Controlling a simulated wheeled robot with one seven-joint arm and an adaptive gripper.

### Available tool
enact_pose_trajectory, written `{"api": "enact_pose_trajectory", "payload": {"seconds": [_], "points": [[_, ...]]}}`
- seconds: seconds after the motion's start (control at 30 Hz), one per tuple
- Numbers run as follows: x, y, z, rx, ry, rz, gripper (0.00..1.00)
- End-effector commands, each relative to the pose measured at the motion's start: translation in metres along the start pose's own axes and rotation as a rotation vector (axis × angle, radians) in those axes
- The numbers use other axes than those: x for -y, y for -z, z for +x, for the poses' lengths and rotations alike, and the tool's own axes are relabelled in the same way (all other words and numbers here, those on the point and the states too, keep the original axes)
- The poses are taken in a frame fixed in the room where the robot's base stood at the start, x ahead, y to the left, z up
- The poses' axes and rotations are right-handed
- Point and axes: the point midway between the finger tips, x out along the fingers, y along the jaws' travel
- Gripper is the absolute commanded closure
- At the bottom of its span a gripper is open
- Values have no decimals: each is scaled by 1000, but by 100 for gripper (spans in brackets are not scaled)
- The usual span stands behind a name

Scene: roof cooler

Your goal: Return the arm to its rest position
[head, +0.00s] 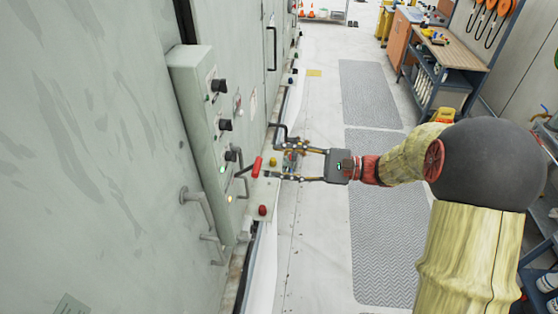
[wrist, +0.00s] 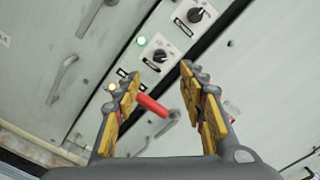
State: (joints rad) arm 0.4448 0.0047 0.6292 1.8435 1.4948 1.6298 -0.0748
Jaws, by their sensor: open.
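My gripper (head: 290,163) is open and empty in the head view, reaching left toward the control panel (head: 194,130) on the pale cabinet. In the wrist view its two yellow-padded fingers (wrist: 160,105) are spread apart. A lever with a red handle (head: 256,167) sticks out from the panel just left of the fingertips. In the wrist view the red handle (wrist: 152,105) shows between the fingers, with visible space on both sides. I cannot tell the depth gap to it. My arm stretches out from the right of the head view.
Metal handles (head: 196,200) stick out from the cabinet. Grey floor mats (head: 372,95) lie on the open floor to the right. A workbench (head: 455,55) stands at the back right.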

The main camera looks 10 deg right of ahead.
Motion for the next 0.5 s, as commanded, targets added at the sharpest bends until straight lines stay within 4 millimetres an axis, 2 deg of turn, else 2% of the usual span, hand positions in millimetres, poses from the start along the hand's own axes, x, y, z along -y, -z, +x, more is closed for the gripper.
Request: {"api": "enact_pose_trajectory", "payload": {"seconds": [0.27,0.37,0.47,0.5], "points": [[0,0,0,0,0,1,59],[-4,7,0,-27,-13,8,59],[-34,22,-2,-83,-104,32,59],[-54,27,-4,-111,-160,44,59]]}}
